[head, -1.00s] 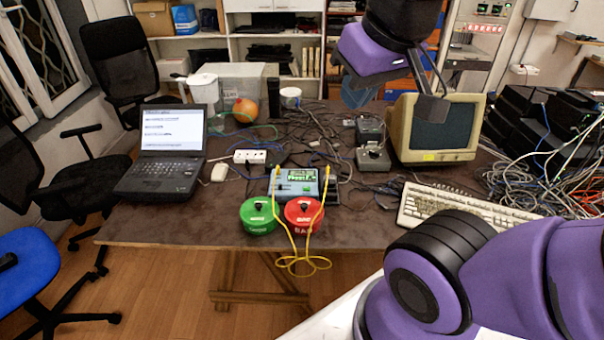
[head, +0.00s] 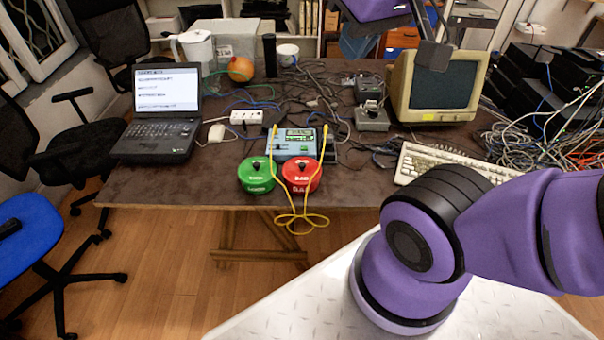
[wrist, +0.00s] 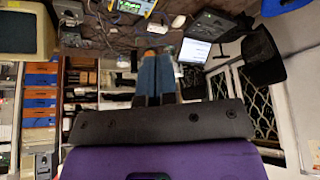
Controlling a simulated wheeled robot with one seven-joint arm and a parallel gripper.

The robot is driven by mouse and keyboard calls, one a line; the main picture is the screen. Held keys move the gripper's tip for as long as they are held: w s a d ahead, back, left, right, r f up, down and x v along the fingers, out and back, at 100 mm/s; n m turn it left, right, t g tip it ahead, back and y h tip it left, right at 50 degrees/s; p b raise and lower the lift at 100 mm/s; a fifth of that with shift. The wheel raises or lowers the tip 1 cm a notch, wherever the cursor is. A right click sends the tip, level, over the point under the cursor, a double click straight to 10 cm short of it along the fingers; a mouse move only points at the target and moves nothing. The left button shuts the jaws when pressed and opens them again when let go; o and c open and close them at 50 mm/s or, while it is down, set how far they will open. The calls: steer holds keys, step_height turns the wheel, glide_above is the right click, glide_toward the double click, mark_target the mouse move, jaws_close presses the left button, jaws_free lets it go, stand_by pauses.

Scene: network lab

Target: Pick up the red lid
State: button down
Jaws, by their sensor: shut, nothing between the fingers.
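The red lid (head: 300,178) is round with a black knob. It rests near the front edge of the table, to the right of a similar green lid (head: 257,175), and a yellow cable crosses in front of it. My gripper (head: 358,42) is at the top of the head view, well above and beyond the lid, partly cut off by the frame. In the wrist view the blue fingers (wrist: 157,62) are together with nothing between them. I cannot make out the red lid in the wrist view.
A blue meter (head: 291,144) stands right behind the lids, with the yellow cable (head: 296,220) looping over the table edge. A laptop (head: 160,138) is at left, a keyboard (head: 440,165) and monitor (head: 436,85) at right. Loose cables cover the middle. Bare tabletop lies left of the green lid.

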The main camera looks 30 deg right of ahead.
stand_by(0.3)
steer(key=c, duration=1.2)
jaws_free()
steer(key=shift+w, duration=0.25)
steer(key=o, duration=0.4)
steer(key=w+f+m, duration=0.1)
steer(key=w, duration=0.2)
steer(key=w+f, duration=0.1)
steer(key=w, duration=0.2)
steer(key=w+d+f+m+g, duration=0.1)
steer(key=w+f, duration=0.1)
steer(key=shift+w+f+m, duration=0.1)
steer(key=shift+w+m, duration=0.2)
steer(key=shift+w, duration=0.1)
steer(key=shift+c, duration=0.2)
steer(key=m+g, duration=0.4)
steer(key=m, duration=0.5)
glide_above(302, 164)
steer(key=f, duration=3.9)
steer(key=shift+s+a, duration=0.15)
steer(key=shift+s, duration=0.25)
steer(key=shift+w+f, duration=0.25)
steer(key=shift+f, duration=1.1)
steer(key=shift+w+f, duration=0.2)
steer(key=shift+f, duration=1.1)
